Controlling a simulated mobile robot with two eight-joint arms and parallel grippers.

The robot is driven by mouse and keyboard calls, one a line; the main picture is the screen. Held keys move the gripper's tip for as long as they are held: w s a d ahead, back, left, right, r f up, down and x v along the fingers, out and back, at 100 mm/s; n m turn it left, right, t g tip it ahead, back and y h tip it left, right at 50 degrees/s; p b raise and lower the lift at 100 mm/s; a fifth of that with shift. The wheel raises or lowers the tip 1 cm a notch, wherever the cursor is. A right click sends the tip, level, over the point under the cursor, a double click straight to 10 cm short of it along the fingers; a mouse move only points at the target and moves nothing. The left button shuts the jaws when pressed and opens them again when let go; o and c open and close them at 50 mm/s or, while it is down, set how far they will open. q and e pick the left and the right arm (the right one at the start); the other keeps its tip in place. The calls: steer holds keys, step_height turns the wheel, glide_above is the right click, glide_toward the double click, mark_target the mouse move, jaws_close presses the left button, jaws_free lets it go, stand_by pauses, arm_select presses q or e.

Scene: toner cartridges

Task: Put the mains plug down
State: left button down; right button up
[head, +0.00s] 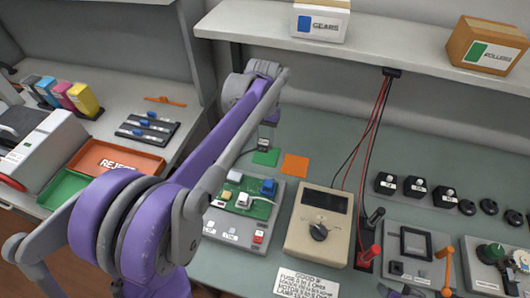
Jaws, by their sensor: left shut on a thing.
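My left gripper (267,134) points down over the back of the green bench, just behind the green square mat (266,157). It is shut on the small dark mains plug (263,145), which is mostly hidden by the jaws. A thin cord runs from there down and left toward the grey test board (266,213). I cannot tell whether the plug touches the bench. An orange square mat (295,165) lies just right of the green one. My right gripper is not in view.
A beige meter (318,226) with red and black leads stands right of the board. Black sockets (418,187) line the right side. A shelf (400,55) with boxes overhangs the back. Trays and toner cartridges (84,100) are at left.

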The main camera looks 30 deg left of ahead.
mark_target(264, 152)
arm_select(q)
steer(key=shift+f, duration=2.8)
steer(key=shift+f+b, duration=0.2)
steer(key=shift+b, duration=0.1)
steer(key=shift+c, duration=2.3)
jaws_free()
steer(key=shift+r, duration=0.15)
step_height(264, 152, up, 12)
steer(key=shift+r+p, duration=0.1)
steer(key=shift+p, duration=0.55)
